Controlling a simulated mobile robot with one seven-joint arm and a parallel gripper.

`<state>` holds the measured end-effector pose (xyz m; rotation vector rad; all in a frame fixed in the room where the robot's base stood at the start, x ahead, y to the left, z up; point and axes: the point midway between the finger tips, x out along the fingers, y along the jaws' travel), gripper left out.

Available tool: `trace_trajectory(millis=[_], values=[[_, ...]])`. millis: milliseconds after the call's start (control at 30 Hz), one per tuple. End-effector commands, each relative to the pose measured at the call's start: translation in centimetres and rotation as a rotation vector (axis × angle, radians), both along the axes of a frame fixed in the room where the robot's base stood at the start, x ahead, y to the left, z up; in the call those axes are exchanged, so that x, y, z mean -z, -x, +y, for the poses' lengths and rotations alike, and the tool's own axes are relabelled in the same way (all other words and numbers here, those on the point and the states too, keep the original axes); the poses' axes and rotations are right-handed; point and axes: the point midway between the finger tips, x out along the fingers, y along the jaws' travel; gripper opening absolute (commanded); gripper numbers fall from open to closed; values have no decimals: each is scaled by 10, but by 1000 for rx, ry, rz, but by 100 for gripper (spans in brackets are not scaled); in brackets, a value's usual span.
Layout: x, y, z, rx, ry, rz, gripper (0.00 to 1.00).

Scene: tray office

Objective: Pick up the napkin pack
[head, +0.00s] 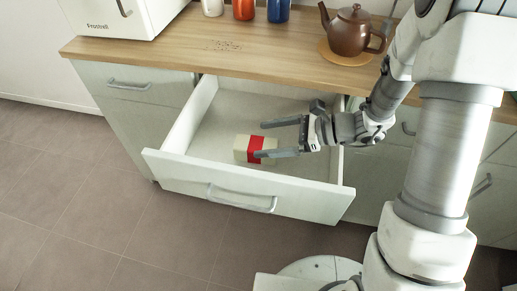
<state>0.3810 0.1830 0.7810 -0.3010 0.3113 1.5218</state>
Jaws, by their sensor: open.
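The napkin pack (242,148) is a small cream block with a red band. It lies in the open drawer (212,128), near the drawer's front panel. My gripper (266,138) is open, with its fingers pointing left. In the picture the fingers overlap the right part of the pack, and the lower finger covers some of it. From this one view I cannot tell how far above the pack the fingers are, or whether they touch it.
The drawer's side walls and front panel (180,172) surround the pack. The wooden counter (170,50) above holds a brown teapot (350,32), several mugs (243,9) and a white appliance (105,15). The floor (60,190) at left is clear.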

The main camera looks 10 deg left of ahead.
Motion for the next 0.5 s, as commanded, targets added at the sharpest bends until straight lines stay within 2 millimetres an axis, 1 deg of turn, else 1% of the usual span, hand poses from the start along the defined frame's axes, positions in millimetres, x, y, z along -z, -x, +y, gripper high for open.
trace_trajectory(millis=[33,167,333,400,500], values=[[4,1,6,-3,-1,0,100],[10,0,20,-4,0,0,100],[20,-2,44,-5,0,-1,100],[22,-2,51,-5,0,-1,100],[23,-3,56,-2,1,-1,100]])
